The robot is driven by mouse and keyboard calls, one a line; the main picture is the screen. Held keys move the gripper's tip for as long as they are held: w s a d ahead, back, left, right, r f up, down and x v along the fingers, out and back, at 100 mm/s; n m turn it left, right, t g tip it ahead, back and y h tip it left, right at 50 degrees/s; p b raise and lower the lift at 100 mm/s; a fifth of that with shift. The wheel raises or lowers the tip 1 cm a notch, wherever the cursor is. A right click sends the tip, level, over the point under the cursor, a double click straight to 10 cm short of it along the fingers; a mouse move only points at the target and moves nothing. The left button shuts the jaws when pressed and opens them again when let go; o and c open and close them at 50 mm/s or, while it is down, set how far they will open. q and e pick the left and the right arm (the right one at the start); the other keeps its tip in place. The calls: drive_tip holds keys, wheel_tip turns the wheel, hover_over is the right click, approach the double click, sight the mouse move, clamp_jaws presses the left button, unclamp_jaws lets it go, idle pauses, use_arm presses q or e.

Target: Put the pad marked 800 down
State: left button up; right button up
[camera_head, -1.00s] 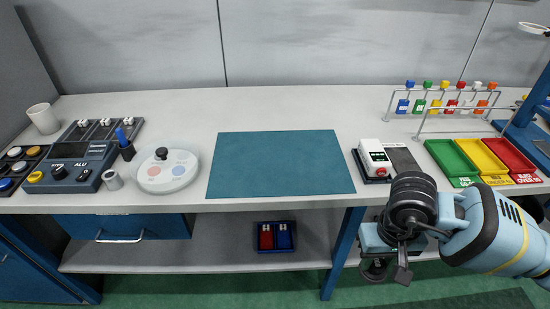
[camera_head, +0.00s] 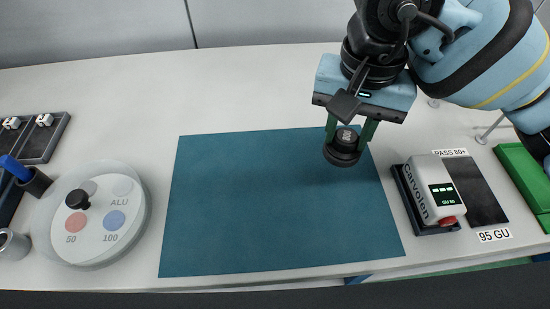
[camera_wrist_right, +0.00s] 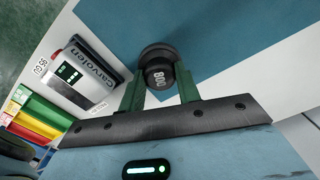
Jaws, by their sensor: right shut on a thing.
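The pad marked 800 (camera_head: 343,152) is a black round pad with a knob on top. My right gripper (camera_head: 349,130) is shut on the knob, with a green finger on either side. The pad is over the back right corner of the teal mat (camera_head: 270,215), upright or nearly so. I cannot tell whether it touches the mat. My left gripper is not in view.
A white and black gloss meter marked Carvolen (camera_head: 424,180) stands right of the mat, beside a dark panel (camera_head: 475,190). A white round dial plate (camera_head: 95,250) lies to the left. A green tray (camera_head: 525,180) is at the far right. Most of the mat is bare.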

drive_tip(key=shift+a+r, duration=0.1)
drive_tip(key=shift+r, duration=0.15)
drive_tip(key=shift+s, duration=0.15)
drive_tip(key=shift+f, duration=5)
drive_tip(key=shift+f, duration=0.1)
drive_tip(key=o, duration=0.9)
drive_tip(key=shift+o, duration=0.2)
wheel_tip(320, 180, up, 12)
drive_tip(key=shift+r+p, duration=0.15)
drive_tip(key=shift+p, duration=0.15)
